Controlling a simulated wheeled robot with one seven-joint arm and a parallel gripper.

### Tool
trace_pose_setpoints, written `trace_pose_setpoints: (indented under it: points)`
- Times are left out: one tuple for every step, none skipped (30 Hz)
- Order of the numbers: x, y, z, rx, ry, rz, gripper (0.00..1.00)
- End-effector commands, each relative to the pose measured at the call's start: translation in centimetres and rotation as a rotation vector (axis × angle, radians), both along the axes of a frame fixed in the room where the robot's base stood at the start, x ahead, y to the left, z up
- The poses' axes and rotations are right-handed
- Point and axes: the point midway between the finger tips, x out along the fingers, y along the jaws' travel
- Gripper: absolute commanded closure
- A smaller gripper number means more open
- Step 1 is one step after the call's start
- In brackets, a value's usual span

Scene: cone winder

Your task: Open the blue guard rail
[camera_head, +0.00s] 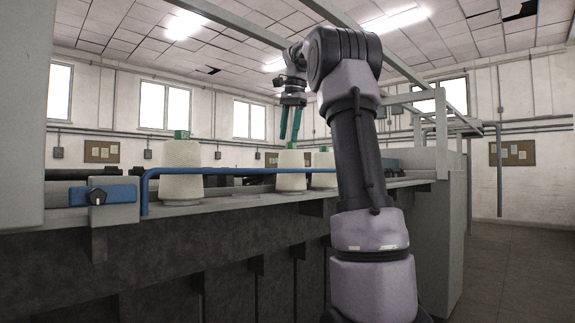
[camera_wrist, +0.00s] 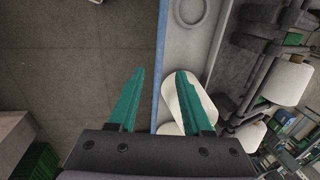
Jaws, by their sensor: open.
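The blue guard rail (camera_head: 230,171) runs along the front edge of the machine ledge in the head view. Its left end bends down to the ledge, and my arm crosses in front of its right part. In the wrist view the rail (camera_wrist: 162,50) is a thin blue line between the floor and the pale ledge. My gripper (camera_head: 290,138) is open, with green fingers pointing down above the rail's height near the middle cone. In the wrist view, the rail's line passes between the fingertips of my gripper (camera_wrist: 160,72); the fingers look empty.
White yarn cones with green tops, a left one (camera_head: 181,172), a middle one (camera_head: 291,172) and a right one (camera_head: 323,170), stand on the ledge behind the rail. Open floor (camera_head: 515,260) lies at the right.

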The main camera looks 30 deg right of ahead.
Motion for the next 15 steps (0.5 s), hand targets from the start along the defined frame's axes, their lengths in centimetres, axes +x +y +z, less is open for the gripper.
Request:
trace_pose_setpoints:
  points:
    - [0.0, 0.1, -0.7, 0.000, 0.002, 0.001, 0.51]
    - [0.1, 0.1, -1.2, 0.000, 0.003, 0.002, 0.51]
    - [0.2, 0.2, -1.9, 0.002, 0.003, 0.002, 0.51]
    - [0.3, 0.2, -2.5, 0.002, 0.004, 0.002, 0.51]
    - [0.4, 0.3, -3.1, 0.001, 0.004, 0.003, 0.51]
    - [0.6, 0.3, -3.8, 0.001, 0.004, 0.003, 0.51]
    - [0.7, 0.4, -4.4, 0.002, 0.003, 0.004, 0.51]
    - [0.8, 0.4, -5.0, 0.001, 0.002, 0.002, 0.51]
    - [0.9, 0.5, -5.7, 0.001, 0.002, 0.003, 0.51]
    - [1.0, 0.5, -6.2, 0.002, 0.003, 0.004, 0.51]
    - [1.1, 0.6, -6.7, 0.001, 0.002, 0.003, 0.51]
    - [1.2, 0.6, -7.4, 0.000, 0.001, 0.003, 0.51]
    - [1.3, 0.6, -7.8, 0.001, 0.001, 0.002, 0.51]
    - [1.4, 0.6, -8.2, 0.001, 0.001, 0.003, 0.51]
    - [1.5, 0.7, -8.6, 0.000, 0.001, 0.003, 0.51]
